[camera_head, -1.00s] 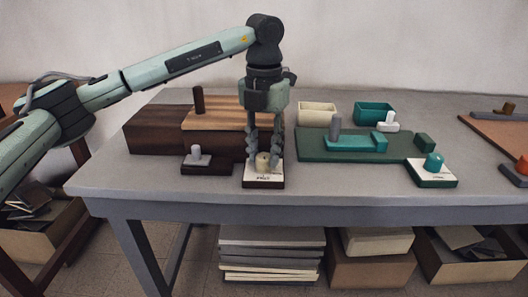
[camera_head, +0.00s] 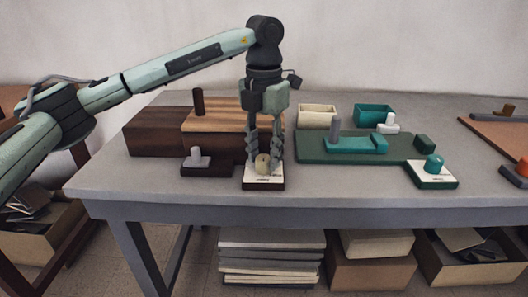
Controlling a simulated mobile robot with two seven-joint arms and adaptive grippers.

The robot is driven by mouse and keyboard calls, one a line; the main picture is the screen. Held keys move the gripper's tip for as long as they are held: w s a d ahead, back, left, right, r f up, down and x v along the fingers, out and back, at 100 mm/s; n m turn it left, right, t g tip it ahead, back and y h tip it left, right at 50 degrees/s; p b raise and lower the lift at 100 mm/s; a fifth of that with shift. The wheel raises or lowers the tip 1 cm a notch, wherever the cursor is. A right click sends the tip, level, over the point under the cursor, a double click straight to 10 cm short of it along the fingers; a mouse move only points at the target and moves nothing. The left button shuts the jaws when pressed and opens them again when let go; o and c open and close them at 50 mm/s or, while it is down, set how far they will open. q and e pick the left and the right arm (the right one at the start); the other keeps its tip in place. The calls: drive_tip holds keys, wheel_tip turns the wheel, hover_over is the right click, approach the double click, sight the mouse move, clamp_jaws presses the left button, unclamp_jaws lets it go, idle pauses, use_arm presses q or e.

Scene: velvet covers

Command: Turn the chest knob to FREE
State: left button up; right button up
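The chest knob (camera_head: 262,165) is cream-coloured and sits on a small white-topped dark plate (camera_head: 263,183) at the front of the dark wooden chest (camera_head: 155,137). My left gripper (camera_head: 264,158) points straight down over it, with one finger on each side of the knob; it looks shut on the knob. The fingers partly cover the knob and the plate. The lettering on the plate is too small to read. A lighter striped wooden lid (camera_head: 212,115) with a dark brown post lies on the chest. My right gripper is not in view.
A small dark block with a grey handle (camera_head: 197,157) stands left of the knob. A green board (camera_head: 315,148) with a teal slider and a teal knob (camera_head: 433,163) lie to the right. Cream (camera_head: 317,115) and teal (camera_head: 374,112) trays stand behind. The table's front strip is clear.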

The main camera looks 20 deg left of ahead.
sight(264, 157)
use_arm(q)
drive_tip(key=shift+o, duration=1)
drive_tip(key=shift+r, duration=0.15)
wheel_tip(264, 157, up, 12)
